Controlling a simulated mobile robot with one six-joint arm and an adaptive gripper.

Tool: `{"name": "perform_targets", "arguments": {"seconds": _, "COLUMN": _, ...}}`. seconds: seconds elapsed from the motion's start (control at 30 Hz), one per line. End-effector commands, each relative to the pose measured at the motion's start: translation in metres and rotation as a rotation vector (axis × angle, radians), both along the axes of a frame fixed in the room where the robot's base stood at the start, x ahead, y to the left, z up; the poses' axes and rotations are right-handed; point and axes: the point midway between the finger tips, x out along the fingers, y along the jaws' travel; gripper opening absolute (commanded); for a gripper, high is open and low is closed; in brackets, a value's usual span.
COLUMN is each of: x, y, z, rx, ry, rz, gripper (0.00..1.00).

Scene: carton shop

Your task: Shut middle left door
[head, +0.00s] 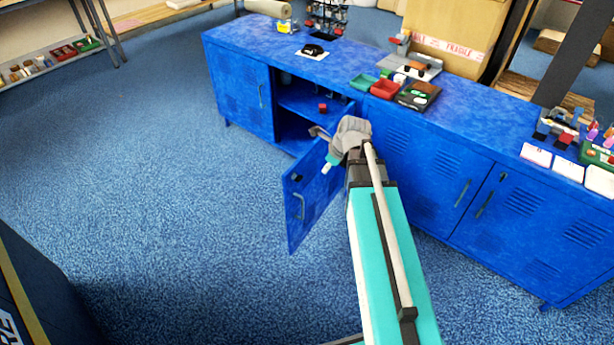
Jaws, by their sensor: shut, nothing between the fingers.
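The middle left door (308,197) of the long blue cabinet (400,134) stands open, swung out over the floor, with its handle (299,206) near the outer edge. Behind it the open compartment (292,132) shows a shelf with a small red item (322,107). My gripper (322,150) is shut and empty, at the upper part of the open door near its inner side. I cannot tell whether it touches the door. My arm hides the door's hinge side and part of the cabinet front.
The far left door (242,93) and the two right doors (432,180) (531,220) are shut. The blue carpet (150,170) in front is clear.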

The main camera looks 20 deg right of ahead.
Motion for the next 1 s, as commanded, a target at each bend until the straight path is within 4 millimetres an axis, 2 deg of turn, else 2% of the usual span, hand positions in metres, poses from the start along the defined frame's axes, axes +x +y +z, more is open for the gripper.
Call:
{"name": "perform_targets", "arguments": {"seconds": 0.47, "x": 0.001, "y": 0.001, "z": -0.005, "rx": -0.001, "ry": 0.0, "rz": 0.003, "gripper": 0.0}}
{"name": "perform_targets", "arguments": {"seconds": 1.0, "x": 0.011, "y": 0.009, "z": -0.041, "rx": -0.002, "ry": -0.001, "rz": 0.002, "gripper": 0.0}}
